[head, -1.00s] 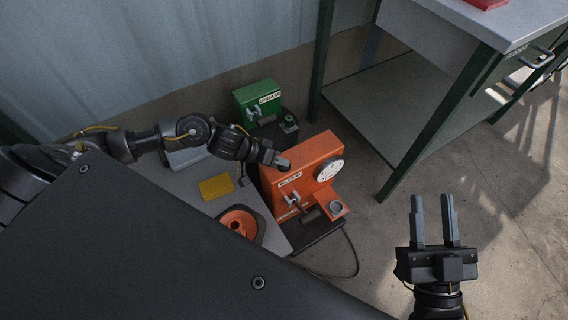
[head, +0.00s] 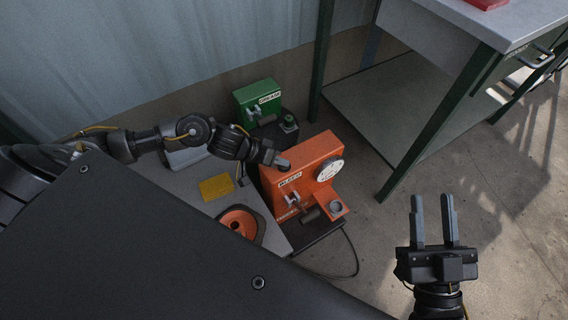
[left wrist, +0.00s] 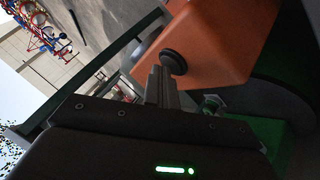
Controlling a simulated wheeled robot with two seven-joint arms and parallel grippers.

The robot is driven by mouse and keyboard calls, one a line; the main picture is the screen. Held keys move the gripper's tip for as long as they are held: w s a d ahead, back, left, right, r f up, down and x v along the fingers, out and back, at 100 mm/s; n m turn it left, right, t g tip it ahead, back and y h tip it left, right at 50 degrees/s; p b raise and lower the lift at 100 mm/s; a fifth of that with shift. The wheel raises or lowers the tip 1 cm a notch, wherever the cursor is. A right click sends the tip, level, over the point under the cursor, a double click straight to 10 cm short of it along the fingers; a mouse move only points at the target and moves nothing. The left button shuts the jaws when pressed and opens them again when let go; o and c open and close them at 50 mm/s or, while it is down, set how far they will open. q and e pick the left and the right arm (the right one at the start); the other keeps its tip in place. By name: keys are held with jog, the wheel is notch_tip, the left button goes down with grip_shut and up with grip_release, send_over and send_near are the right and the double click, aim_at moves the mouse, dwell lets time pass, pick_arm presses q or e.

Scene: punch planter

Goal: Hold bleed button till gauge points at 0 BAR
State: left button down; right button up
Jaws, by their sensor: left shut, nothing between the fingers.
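The orange bleed unit (head: 310,163) stands by the grey bench, with a white "BLEED" label, a small lever on its front and a round white gauge (head: 329,170) on its right side. The gauge needle is too small to read. My left gripper (head: 282,163) is shut and empty at the top left of the unit. In the left wrist view its fingertips (left wrist: 160,72) are at the round black button (left wrist: 173,62) on the orange housing (left wrist: 215,45); I cannot tell if it is pressed in. My right gripper (head: 433,215) is open and empty at the lower right, away from the unit.
A green unit labelled "GREASE" (head: 258,98) stands behind the orange one. A yellow block (head: 216,187) and an orange round part (head: 240,222) are on the grey bench (head: 262,205). A green-legged table (head: 400,110) stands to the right. Concrete floor is clear around my right gripper.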

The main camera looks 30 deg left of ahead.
aim_at(280, 166)
pick_arm(q)
jog(key=shift+r, duration=0.1)
jog(key=shift+r+p, duration=0.75)
jog(key=shift+p, duration=0.6)
notch_tip(280, 166, up, 5)
jog(key=p, duration=0.7)
